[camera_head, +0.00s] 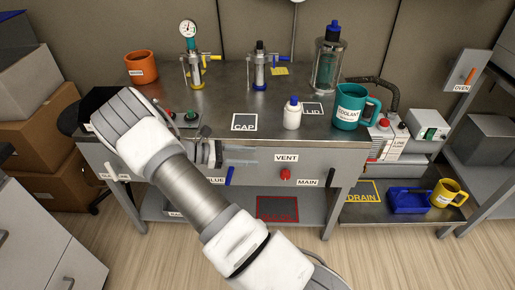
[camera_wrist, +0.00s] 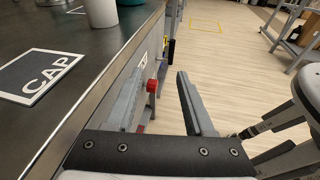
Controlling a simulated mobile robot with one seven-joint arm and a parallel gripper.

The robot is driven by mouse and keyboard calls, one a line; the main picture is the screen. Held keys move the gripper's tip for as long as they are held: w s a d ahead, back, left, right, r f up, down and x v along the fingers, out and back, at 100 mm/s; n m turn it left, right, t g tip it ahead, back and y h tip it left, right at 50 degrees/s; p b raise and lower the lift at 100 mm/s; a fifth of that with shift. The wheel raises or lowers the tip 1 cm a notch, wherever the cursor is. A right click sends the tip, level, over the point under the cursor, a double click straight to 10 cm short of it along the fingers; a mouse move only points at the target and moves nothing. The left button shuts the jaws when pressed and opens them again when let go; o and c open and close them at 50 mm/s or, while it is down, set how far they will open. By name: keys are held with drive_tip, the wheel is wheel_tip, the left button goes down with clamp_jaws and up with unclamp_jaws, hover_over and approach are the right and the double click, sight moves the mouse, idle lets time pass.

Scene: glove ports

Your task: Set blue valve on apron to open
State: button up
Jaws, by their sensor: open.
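The blue valve (camera_head: 230,176) shows in the head view as a blue lever on the bench's front apron, standing nearly upright with a slight tilt. Its label (camera_head: 214,180) is partly hidden by my arm. My gripper (camera_head: 256,155) is in front of the apron, just above and to the right of the blue lever, pointing right. Its fingers are apart, with nothing seen held between them. In the wrist view my gripper (camera_wrist: 161,73) is open alongside the bench edge. I cannot make out the blue lever surely in the wrist view.
A red knob (camera_head: 286,174) sits right of the blue lever, near the VENT (camera_head: 286,157) and MAIN (camera_head: 308,183) labels; it also shows in the wrist view (camera_wrist: 152,86). The bench top (camera_head: 215,125) holds a white bottle (camera_head: 292,115) and teal jug (camera_head: 352,110).

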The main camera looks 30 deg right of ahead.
drive_tip(key=shift+s+d+r+p, duration=0.3)
drive_tip(key=shift+s+d+r, duration=0.6)
drive_tip(key=shift+s+d, duration=0.25)
drive_tip(key=shift+w, duration=0.1)
